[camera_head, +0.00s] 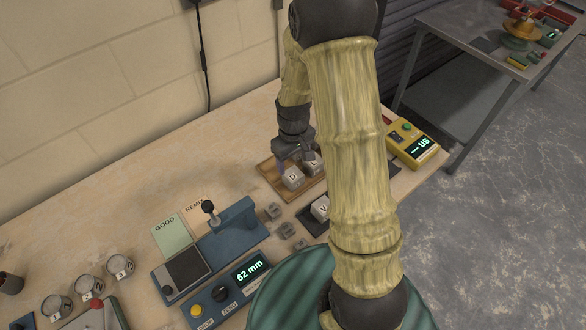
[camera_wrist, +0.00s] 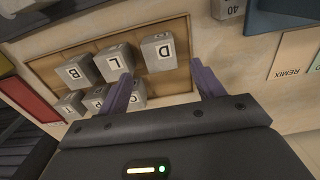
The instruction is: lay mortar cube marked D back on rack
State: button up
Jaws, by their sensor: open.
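The grey cube marked D (camera_head: 292,178) sits on the wooden rack (camera_head: 267,173), at the rack's near-left part in the head view. In the wrist view the cube D (camera_wrist: 158,54) rests on the rack (camera_wrist: 181,86) near one end, its letter face showing. My gripper (camera_head: 290,157) is just above and behind the cube in the head view. In the wrist view my gripper (camera_wrist: 160,68) is open, with its two purple fingers on either side of the space in front of cube D. I cannot tell whether a finger touches it.
Cubes marked L (camera_wrist: 114,62) and B (camera_wrist: 74,70) and several others share the rack. A cube marked V (camera_head: 320,208) lies on a dark pad. A blue press (camera_head: 232,228), a 62 mm readout box (camera_head: 232,288) and a yellow meter (camera_head: 413,147) stand around.

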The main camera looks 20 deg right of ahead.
aim_at(293, 174)
notch_tip(293, 174, up, 5)
jog(key=shift+f, duration=0.2)
dwell(0.5)
jog(key=s+r+m+t, duration=0.2)
jog(key=s+r+m, duration=0.2)
jog(key=s+r, duration=0.3)
jog(key=s, duration=0.5)
jog(key=shift+s+r+t, duration=0.15)
jog(key=shift+r+t, duration=0.1)
jog(key=shift+t, duration=0.05)
